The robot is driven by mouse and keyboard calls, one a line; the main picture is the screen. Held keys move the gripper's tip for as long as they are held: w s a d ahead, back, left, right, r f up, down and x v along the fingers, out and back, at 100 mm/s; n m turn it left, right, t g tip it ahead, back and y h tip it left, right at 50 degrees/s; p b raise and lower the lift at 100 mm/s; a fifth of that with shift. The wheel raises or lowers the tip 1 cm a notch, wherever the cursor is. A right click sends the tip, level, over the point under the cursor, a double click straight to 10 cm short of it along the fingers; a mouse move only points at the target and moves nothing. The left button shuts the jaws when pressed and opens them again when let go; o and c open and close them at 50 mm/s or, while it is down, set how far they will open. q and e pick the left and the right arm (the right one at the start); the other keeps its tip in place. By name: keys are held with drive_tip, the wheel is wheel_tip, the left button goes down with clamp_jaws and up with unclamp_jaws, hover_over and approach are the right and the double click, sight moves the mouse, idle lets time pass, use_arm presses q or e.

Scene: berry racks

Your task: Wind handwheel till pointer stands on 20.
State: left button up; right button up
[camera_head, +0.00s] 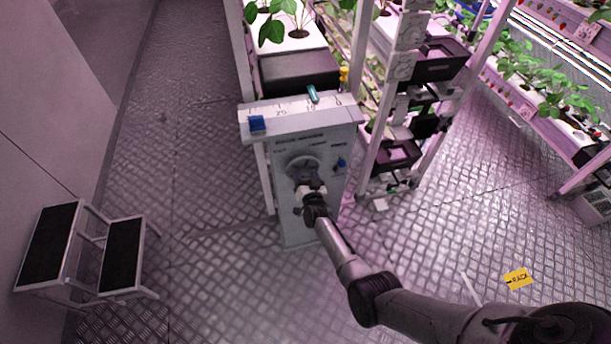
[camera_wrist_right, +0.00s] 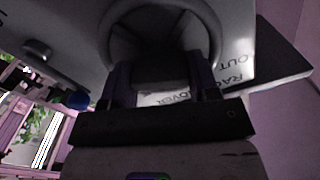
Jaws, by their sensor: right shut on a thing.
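The grey handwheel (camera_head: 301,163) sits on the front of a light grey box on a rack's end. My right gripper (camera_head: 309,188) is at its lower side, shut on it; which part the jaws hold is partly hidden. In the right wrist view the dark round handwheel (camera_wrist_right: 163,22) fills the top middle, with my right gripper's fingers (camera_wrist_right: 162,85) on both sides of its lower part. A white scale (camera_head: 295,106) on top of the box shows 20 left of centre and 0 at the right. The teal pointer (camera_head: 312,94) stands near the mark between them, about 10. My left gripper is not in view.
A blue block (camera_head: 257,123) is at the scale's left end, and a blue knob (camera_head: 340,163) is right of the handwheel. Plant racks stand behind and right. A step stool (camera_head: 122,254) is at the left. A yellow sign (camera_head: 517,279) lies on the floor.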

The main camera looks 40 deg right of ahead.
drive_tip(key=o, duration=0.9)
drive_tip(key=p+v, duration=0.4)
drive_tip(key=v, duration=1)
drive_tip(key=shift+r, duration=0.1)
drive_tip(key=shift+w, duration=0.1)
